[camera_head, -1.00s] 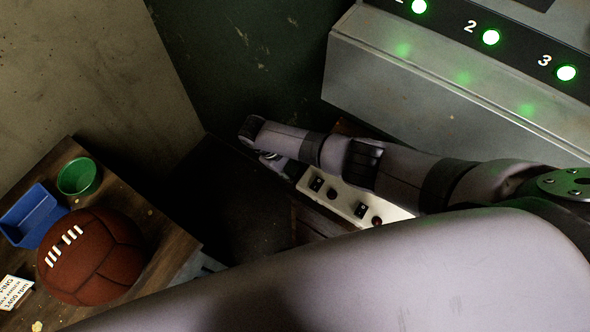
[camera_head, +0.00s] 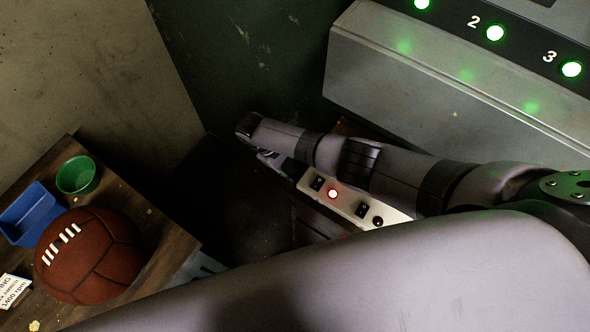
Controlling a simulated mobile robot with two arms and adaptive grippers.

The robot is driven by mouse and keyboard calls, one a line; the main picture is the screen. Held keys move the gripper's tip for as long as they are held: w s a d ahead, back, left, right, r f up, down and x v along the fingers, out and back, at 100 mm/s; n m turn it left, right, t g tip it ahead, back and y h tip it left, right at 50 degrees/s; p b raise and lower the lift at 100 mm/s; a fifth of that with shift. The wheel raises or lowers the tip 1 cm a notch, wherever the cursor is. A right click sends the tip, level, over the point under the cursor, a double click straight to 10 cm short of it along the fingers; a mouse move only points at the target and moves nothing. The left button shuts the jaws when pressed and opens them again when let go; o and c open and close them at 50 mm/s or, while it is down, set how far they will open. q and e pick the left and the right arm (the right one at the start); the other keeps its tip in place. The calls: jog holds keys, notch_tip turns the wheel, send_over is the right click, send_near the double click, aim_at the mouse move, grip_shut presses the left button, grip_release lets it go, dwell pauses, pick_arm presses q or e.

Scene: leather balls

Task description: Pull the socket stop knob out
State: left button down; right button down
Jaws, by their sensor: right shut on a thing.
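The socket strip (camera_head: 347,205) is a pale bar with black rocker switches and round lamps, lying under my right arm. Its left lamp (camera_head: 332,194) glows red; its right lamp (camera_head: 378,221) is dark. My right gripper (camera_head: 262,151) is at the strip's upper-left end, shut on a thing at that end. That thing is hidden by the gripper and wrist; from its place it appears to be the stop knob, but I cannot see its shape. My left gripper is out of view.
A grey metal cabinet (camera_head: 440,95) with lit green lamps stands above my right arm. At left, a wooden table (camera_head: 150,222) holds a brown leather ball (camera_head: 90,262), a blue bin (camera_head: 33,215) and a green cup (camera_head: 77,175). My pale arm link covers the lower foreground.

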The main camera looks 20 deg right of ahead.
jog(key=c, duration=1.2)
grip_release()
jog(key=shift+w+a, duration=0.15)
jog(key=shift+r, duration=0.1)
jog(key=v, duration=1.2)
